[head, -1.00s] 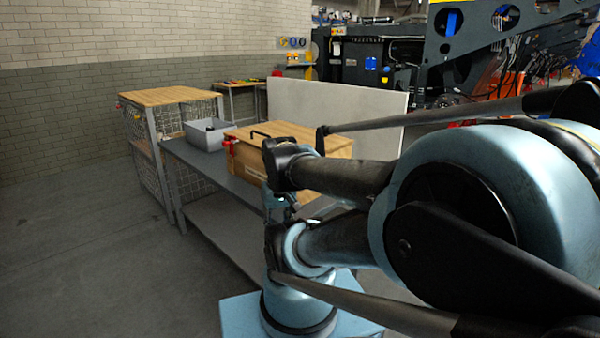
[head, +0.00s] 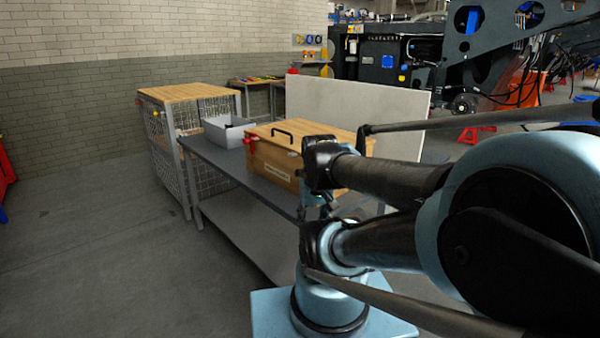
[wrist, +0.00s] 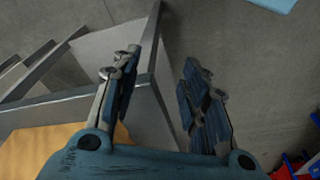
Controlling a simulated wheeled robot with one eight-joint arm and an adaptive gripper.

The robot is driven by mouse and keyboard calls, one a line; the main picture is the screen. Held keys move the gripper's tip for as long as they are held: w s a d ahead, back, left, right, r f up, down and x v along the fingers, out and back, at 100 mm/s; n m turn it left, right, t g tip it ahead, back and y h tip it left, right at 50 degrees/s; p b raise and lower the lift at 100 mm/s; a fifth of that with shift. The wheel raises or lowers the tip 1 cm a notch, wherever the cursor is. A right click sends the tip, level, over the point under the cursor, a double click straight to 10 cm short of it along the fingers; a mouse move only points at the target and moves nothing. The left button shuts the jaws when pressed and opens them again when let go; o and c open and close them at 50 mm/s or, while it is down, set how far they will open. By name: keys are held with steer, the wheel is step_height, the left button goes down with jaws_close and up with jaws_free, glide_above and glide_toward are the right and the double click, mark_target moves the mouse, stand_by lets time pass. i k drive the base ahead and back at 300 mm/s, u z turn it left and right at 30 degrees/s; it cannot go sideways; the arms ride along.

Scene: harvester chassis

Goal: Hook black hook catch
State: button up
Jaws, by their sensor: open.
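A wooden box (head: 272,163) with a black handle (head: 283,135) on its lid sits on the grey workbench in the head view. I cannot make out a black hook catch clearly in either view. My gripper (wrist: 160,75) is open and empty in the wrist view, its two blue-grey fingers apart. Between and beyond the fingers are the bench's metal edge and the floor. A flat wood surface (wrist: 45,150) shows at the lower left of the wrist view, below the left finger. In the head view my arm covers the box's right front part.
The grey workbench (head: 215,163) also holds a grey bin (head: 228,131) behind the box. A wood-topped wire cage (head: 188,92) stands at its far end. A pale panel (head: 355,115) stands behind the box. Open floor (head: 110,240) lies at the left. Dark machinery fills the back right.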

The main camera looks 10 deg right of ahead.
mark_target(298, 171)
steer(key=z, duration=1.85)
steer(key=k, duration=1.35)
steer(key=u, duration=0.5)
